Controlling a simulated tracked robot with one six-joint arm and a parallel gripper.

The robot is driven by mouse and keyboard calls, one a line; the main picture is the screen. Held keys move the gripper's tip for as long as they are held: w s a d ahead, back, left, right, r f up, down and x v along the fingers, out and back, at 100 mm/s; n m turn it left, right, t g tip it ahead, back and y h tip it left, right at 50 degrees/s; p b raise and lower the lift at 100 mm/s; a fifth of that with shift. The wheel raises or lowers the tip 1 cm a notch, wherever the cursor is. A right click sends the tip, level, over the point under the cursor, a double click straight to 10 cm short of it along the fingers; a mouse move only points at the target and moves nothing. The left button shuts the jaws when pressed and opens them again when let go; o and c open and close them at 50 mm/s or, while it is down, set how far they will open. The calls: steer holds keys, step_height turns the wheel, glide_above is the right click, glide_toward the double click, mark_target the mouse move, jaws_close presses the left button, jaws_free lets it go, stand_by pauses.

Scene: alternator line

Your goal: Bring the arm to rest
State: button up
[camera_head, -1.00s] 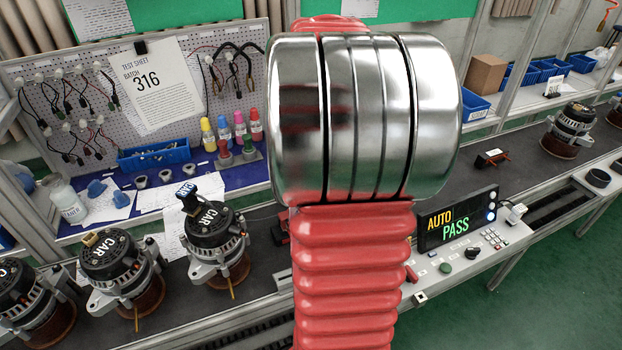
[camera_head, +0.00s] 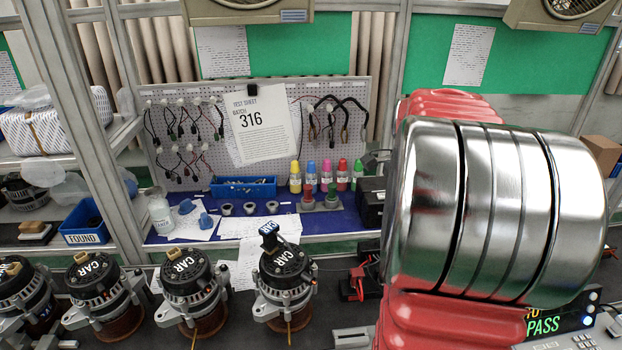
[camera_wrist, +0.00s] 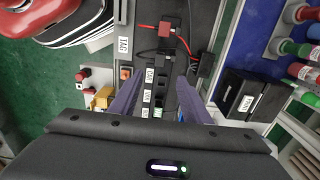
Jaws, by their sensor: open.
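My gripper (camera_wrist: 158,88) shows in the wrist view with its two dark purple fingers apart and nothing visible between them. Below the fingers is the dark line surface with a row of small white labels. In the head view my red and chrome arm fills the right side, and my gripper is hidden or outside that picture.
Several alternators (camera_head: 187,285) stand along the front left of the line. A blue FOUND bin (camera_head: 84,222) is at left. A black box (camera_wrist: 249,96) and a red clip (camera_wrist: 171,31) lie near my fingers. The lit PASS display (camera_head: 545,325) is partly behind my arm.

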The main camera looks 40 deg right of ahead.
steer(key=s+a+r+n+t, duration=0.1)
steer(key=a+n+t, duration=0.1)
steer(key=a+n, duration=1)
steer(key=s+a+n+t, duration=0.1)
steer(key=a+n+t, duration=0.2)
steer(key=a+n, duration=0.9)
steer(key=a, duration=1.1)
steer(key=shift+s+a+r+t, duration=0.3)
steer(key=shift+a+r, duration=0.05)
steer(key=shift+a, duration=0.05)
